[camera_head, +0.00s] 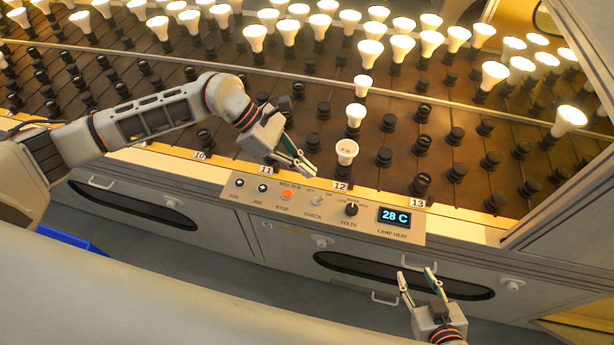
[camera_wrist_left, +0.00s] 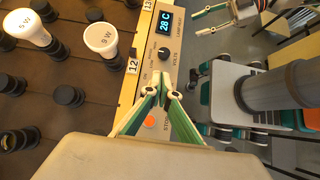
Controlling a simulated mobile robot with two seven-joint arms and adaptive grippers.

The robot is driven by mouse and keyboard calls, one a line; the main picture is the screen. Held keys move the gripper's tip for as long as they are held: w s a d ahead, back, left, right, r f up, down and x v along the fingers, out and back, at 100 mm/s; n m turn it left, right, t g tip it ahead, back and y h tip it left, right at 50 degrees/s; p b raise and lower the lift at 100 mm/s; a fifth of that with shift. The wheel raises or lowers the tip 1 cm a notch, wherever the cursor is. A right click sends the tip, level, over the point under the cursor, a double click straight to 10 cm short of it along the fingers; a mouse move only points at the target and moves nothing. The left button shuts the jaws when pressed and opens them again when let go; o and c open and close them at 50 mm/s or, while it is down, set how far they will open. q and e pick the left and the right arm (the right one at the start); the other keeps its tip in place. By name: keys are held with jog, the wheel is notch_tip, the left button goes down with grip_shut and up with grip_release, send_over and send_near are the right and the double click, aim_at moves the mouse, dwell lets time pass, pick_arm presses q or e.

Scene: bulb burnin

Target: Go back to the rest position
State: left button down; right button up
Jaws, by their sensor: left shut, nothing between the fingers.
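My left gripper (camera_head: 303,166) hangs over the front edge of the bulb rack, above the control panel near labels 11 and 12. Its fingers are shut and empty. It also shows in the left wrist view (camera_wrist_left: 163,88), over the panel by the orange stop button. My right gripper (camera_head: 416,272) is in front of the cabinet, below the lamp heat display. Its two fingers are apart with nothing between them. It also shows at the top of the left wrist view (camera_wrist_left: 198,28).
Many lit bulbs fill the back of the rack (camera_head: 330,170). The control panel (camera_head: 328,218) has buttons, knobs and a display (camera_head: 395,217) reading 28 C. A blue bin (camera_head: 72,240) is on the floor at left.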

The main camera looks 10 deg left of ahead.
pick_arm(q)
jog(key=r, duration=0.3)
jog(key=shift+a+p, duration=0.35)
